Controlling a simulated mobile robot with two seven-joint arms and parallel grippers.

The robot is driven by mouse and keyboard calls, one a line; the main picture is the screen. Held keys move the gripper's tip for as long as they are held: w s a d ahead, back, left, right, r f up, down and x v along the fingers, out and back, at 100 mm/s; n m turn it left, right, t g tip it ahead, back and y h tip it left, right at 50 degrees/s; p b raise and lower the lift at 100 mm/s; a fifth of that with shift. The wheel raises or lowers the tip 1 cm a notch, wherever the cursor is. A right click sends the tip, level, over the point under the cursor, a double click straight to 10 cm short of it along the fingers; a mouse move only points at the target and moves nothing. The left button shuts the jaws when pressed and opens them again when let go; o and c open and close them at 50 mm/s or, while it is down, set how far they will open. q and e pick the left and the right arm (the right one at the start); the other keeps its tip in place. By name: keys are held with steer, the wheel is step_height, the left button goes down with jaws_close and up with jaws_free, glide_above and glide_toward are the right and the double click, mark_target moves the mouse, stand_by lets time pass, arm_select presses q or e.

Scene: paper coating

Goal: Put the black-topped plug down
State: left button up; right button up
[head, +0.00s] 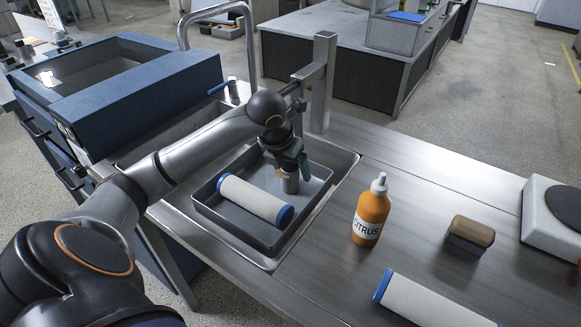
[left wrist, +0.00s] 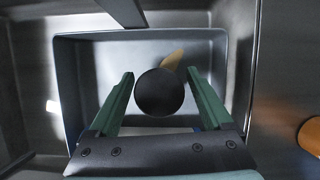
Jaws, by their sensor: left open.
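The black-topped plug shows its round black top (left wrist: 160,93) in the left wrist view, between my green left fingers. In the head view its grey body (head: 290,184) looks upright inside the grey tray (head: 240,234), near the far right part. My left gripper (head: 287,162) is open, with its fingers (left wrist: 161,80) on either side of the plug. The gripper hides the plug's top in the head view. A small tan piece (left wrist: 173,58) shows beside the plug. My right gripper is out of view.
A white roller with blue ends (head: 254,200) lies in the tray, left of the plug. The tray sits in a metal sink basin. An orange citrus bottle (head: 370,215), a brown-topped block (head: 470,235) and another roller (head: 430,303) are on the counter to the right.

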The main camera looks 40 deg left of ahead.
arm_select(q)
steer(key=shift+r, duration=0.1)
steer(key=p+v, duration=0.1)
steer(key=v, duration=1.1)
